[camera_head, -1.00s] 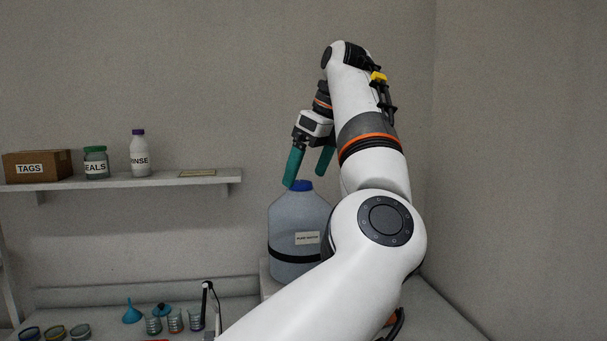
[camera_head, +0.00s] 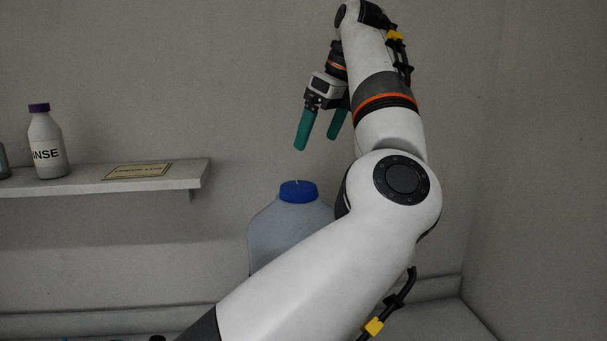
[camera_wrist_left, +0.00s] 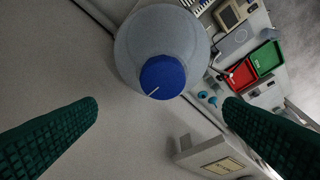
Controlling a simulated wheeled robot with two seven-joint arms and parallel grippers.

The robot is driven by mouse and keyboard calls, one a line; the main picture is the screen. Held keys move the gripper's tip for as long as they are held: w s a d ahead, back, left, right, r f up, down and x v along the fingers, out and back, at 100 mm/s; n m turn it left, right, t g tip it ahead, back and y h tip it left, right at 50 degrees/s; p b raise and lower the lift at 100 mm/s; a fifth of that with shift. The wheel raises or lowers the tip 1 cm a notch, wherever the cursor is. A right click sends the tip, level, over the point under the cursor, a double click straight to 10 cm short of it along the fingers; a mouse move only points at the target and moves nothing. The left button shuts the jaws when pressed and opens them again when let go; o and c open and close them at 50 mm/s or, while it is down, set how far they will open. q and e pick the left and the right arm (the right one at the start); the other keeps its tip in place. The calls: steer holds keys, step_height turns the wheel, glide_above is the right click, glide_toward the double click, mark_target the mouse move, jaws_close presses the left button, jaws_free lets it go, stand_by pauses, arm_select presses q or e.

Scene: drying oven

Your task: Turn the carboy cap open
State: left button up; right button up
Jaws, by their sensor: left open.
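The carboy (camera_head: 285,228) is a translucent blue-grey jug with a blue cap (camera_head: 298,191). My arm hides its right and lower parts in the head view. My left gripper (camera_head: 318,143) has green fingers, is open and empty, and hangs above the cap with a clear gap. In the left wrist view the carboy (camera_wrist_left: 160,40) is seen from above, and its cap (camera_wrist_left: 162,77) carries a white line mark. The cap lies between the two spread fingers in that view and touches neither. My right gripper is not in view.
A wall shelf (camera_head: 190,183) at left holds a RINSE bottle (camera_head: 46,142) and a flat sign (camera_head: 137,171). In the left wrist view, a red tray (camera_wrist_left: 239,76) and a green tray (camera_wrist_left: 265,57) lie to the right. The back wall is close behind the carboy.

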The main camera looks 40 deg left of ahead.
mark_target(299, 186)
arm_select(q)
steer(key=x, duration=0.5)
steer(key=p+x, duration=0.1)
steer(key=x, duration=0.5)
steer(key=shift+s+f, duration=0.2)
steer(key=shift+c, duration=0.2)
steer(key=c, duration=0.9)
